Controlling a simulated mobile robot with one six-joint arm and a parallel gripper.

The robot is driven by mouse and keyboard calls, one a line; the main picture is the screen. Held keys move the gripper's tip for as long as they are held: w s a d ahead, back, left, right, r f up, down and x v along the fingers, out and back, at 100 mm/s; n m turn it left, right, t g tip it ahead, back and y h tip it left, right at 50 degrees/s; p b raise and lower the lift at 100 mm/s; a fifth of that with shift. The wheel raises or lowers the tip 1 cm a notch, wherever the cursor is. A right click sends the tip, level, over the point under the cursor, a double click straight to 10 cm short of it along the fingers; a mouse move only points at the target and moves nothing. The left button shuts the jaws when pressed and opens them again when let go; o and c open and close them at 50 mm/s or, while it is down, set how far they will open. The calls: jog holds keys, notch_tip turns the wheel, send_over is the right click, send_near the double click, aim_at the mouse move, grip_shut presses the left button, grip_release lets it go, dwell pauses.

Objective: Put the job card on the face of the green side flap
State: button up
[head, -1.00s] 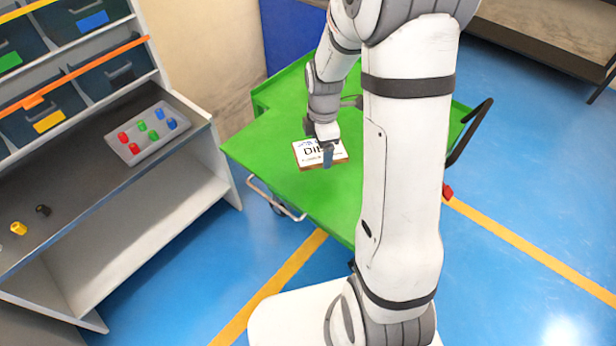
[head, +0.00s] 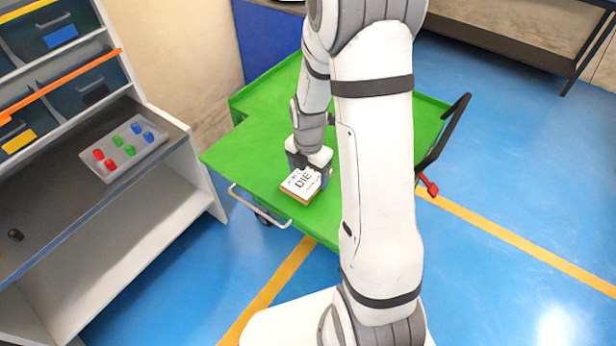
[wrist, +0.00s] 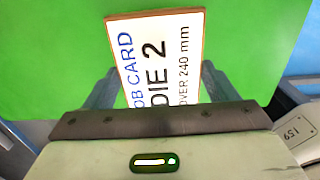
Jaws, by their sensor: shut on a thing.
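The job card (head: 302,184) is a white card with a brown edge, reading "DIE" in the head view. In the wrist view the job card (wrist: 155,50) reads "JOB CARD", "DIE 2" and "OVER 240 mm". My gripper (head: 310,172) is shut on the card, with one finger at each side of it; it also shows in the wrist view (wrist: 158,85). The card is over the flat green surface (head: 232,155) of the cart, near its front left edge. I cannot tell whether card and surface touch, or where the side flap begins. My gripper hides the card's near end in the wrist view.
A grey shelf unit (head: 165,190) stands left of the cart, holding a tray (head: 110,168) of red, green and blue pieces and dark bins above. The cart has a black handle (head: 452,135) and a red part (head: 430,184) at right. Open blue floor (head: 500,285) lies right.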

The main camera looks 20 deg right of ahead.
aim_at(308, 176)
jog(key=shift+f, duration=1.25)
jog(key=shift+f, duration=0.1)
jog(key=o, duration=1)
notch_tip(308, 176, up, 12)
jog(key=s+a+r+m+t, duration=0.1)
jog(key=s+r+m, duration=0.5)
jog(key=m, duration=0.6)
jog(key=s+a+r+m+t, duration=0.2)
jog(key=s+r+m, duration=0.4)
jog(key=s+m, duration=0.4)
jog(key=shift+s+r+m, duration=0.15)
jog(key=shift+s+m, duration=0.1)
jog(key=shift+m, duration=1.45)
